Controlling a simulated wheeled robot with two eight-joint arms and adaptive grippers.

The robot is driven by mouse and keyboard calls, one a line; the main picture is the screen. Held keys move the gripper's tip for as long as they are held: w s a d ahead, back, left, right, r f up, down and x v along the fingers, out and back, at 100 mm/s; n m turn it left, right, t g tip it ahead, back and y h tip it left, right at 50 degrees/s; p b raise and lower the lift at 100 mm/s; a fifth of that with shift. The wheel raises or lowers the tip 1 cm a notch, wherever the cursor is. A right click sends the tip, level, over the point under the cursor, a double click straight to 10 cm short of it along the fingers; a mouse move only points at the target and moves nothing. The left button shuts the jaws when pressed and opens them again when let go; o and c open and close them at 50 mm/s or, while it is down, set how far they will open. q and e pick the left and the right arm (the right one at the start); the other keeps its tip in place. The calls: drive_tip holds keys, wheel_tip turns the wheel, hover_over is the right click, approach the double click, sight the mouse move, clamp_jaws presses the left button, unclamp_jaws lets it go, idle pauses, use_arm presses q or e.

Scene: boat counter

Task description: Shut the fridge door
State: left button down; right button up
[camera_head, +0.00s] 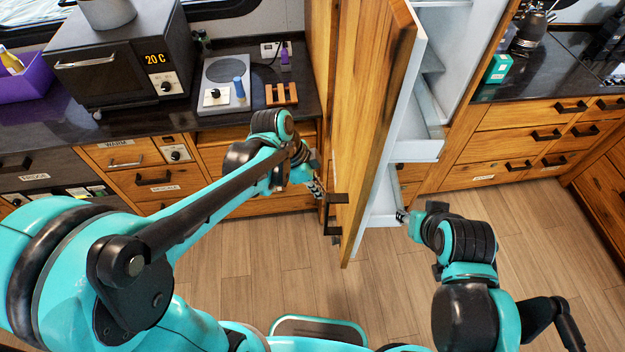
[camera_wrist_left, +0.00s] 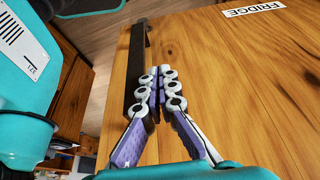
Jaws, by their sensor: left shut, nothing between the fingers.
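The wooden fridge door (camera_head: 362,120) stands swung open towards me, nearly edge-on in the head view, with its white inner side and door shelves facing right. Its dark handle (camera_head: 333,214) is on the left face near the free edge. My left gripper (camera_head: 316,189) is shut and empty at the outer face, beside the handle. In the left wrist view, the closed fingertips (camera_wrist_left: 160,74) lie next to the handle (camera_wrist_left: 136,65); contact with the door is unclear. My right gripper (camera_head: 403,216) is by the door's white inner side; its finger state is too small to tell.
A counter with a microwave (camera_head: 120,60) and drawers is on the left. Another counter (camera_head: 560,75) with drawers (camera_head: 530,115) is on the right. The wooden floor (camera_head: 300,255) around the door is clear.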

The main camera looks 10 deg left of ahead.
use_arm(q)
drive_tip(key=shift+w+d+f, duration=0.1)
drive_tip(key=shift+d+f, duration=0.15)
drive_tip(key=shift+d, duration=0.5)
drive_tip(key=shift+w+d+f, duration=0.15)
drive_tip(key=shift+d+f, duration=0.1)
drive_tip(key=shift+d, duration=0.5)
drive_tip(key=shift+w+d+f, duration=0.1)
drive_tip(key=shift+d+f, duration=0.15)
drive_tip(key=shift+d, duration=0.5)
drive_tip(key=shift+d, duration=0.1)
